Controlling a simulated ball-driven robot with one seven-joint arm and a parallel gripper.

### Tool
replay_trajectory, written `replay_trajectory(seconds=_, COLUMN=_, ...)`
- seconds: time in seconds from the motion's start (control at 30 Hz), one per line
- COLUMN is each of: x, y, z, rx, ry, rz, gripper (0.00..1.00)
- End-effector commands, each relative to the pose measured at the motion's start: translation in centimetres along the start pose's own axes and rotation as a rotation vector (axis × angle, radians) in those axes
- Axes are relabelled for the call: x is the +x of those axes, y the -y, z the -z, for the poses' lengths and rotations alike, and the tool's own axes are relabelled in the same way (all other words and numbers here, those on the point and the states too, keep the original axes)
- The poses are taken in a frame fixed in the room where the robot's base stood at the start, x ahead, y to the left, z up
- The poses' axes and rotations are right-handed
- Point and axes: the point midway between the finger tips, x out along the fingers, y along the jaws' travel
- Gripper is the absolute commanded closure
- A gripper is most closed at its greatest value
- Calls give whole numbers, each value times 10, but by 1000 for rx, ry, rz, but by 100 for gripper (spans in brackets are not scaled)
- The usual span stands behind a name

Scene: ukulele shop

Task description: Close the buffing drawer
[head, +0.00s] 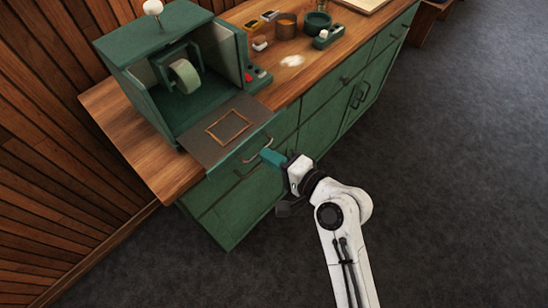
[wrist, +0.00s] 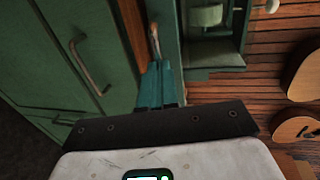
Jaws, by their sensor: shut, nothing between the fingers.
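The green buffing machine (head: 150,60) with its pale wheel (head: 185,76) stands on the wooden counter (head: 155,165). Tins and small items lie farther right. A cabinet door handle (wrist: 92,68) sticks out left of my fingers in the wrist view. The grey floor (head: 450,180) is clear.

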Motion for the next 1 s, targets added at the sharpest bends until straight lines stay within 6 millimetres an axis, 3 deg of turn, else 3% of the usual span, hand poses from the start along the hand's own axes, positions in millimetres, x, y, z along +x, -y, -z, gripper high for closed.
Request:
replay_trajectory(seconds=0.4, x=92, y=20, z=1, rx=-5, ry=4, rz=1, gripper=100)
replay_trajectory(seconds=0.6, x=126, y=28, z=2, rx=-3, ry=2, rz=1, gripper=100)
replay_trajectory(seconds=0.8, x=140, y=31, z=2, rx=-1, ry=1, rz=1, gripper=100)
replay_trajectory(seconds=1.0, x=142, y=32, z=2, rx=0, ry=0, rz=4, gripper=100)
